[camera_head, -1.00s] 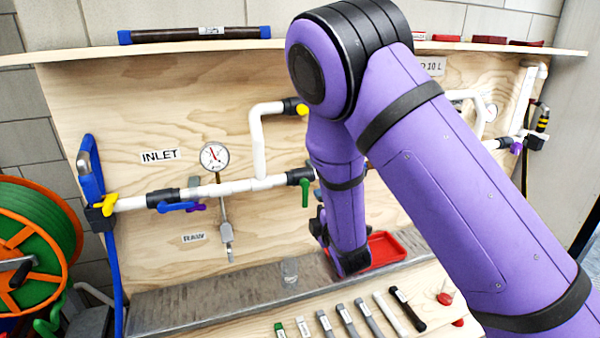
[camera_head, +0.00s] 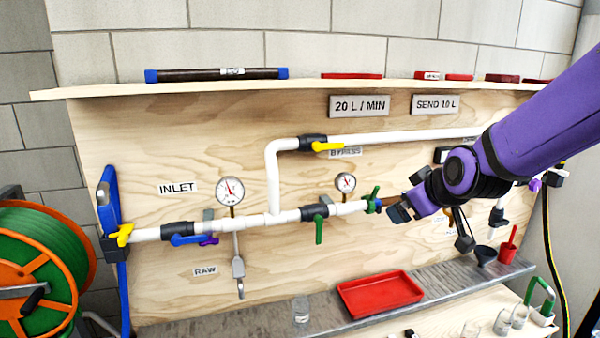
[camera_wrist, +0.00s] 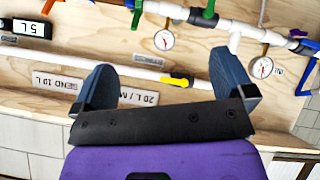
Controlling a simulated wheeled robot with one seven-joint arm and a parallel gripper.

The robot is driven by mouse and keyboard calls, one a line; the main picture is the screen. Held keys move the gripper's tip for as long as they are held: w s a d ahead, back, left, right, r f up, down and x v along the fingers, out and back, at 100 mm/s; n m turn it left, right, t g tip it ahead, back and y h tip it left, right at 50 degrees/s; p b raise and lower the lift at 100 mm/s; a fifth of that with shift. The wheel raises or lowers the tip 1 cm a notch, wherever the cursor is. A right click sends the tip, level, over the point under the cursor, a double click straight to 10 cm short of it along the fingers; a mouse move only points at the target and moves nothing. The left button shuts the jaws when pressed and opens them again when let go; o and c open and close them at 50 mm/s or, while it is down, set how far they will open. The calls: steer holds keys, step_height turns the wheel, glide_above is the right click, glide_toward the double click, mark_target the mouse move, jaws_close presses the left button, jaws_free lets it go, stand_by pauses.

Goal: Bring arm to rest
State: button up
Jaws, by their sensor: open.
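My purple arm (camera_head: 545,120) reaches in from the right edge of the head view, bent at a dark joint. My gripper (camera_head: 407,195) points left in front of the pipe board, near a green valve handle (camera_head: 373,200). I cannot tell how far it is from the pipe. In the wrist view my gripper (camera_wrist: 165,82) has its two dark blue fingers wide apart, with nothing held between them. Behind them that view shows the board upside down, with a yellow valve handle (camera_wrist: 176,81) and two gauges.
The board carries a white pipe (camera_head: 395,138), gauges (camera_head: 230,190) and several valves. A red tray (camera_head: 380,293) and a clear beaker (camera_head: 301,308) stand on the grey ledge (camera_head: 250,325) below. A shelf (camera_head: 200,88) runs above. A hose reel (camera_head: 40,270) stands at left.

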steer(key=s+d+r+m+g+h, duration=0.1)
steer(key=s+d+r+m+g, duration=0.1)
steer(key=s, duration=1)
steer(key=s+d+r+m+g, duration=0.2)
steer(key=s+d+r+m, duration=0.2)
steer(key=s, duration=0.9)
steer(key=shift+d+r+m+g+h, duration=0.3)
steer(key=shift+d+r+m+h, duration=0.1)
steer(key=shift+d+r, duration=0.2)
steer(key=shift+d, duration=0.1)
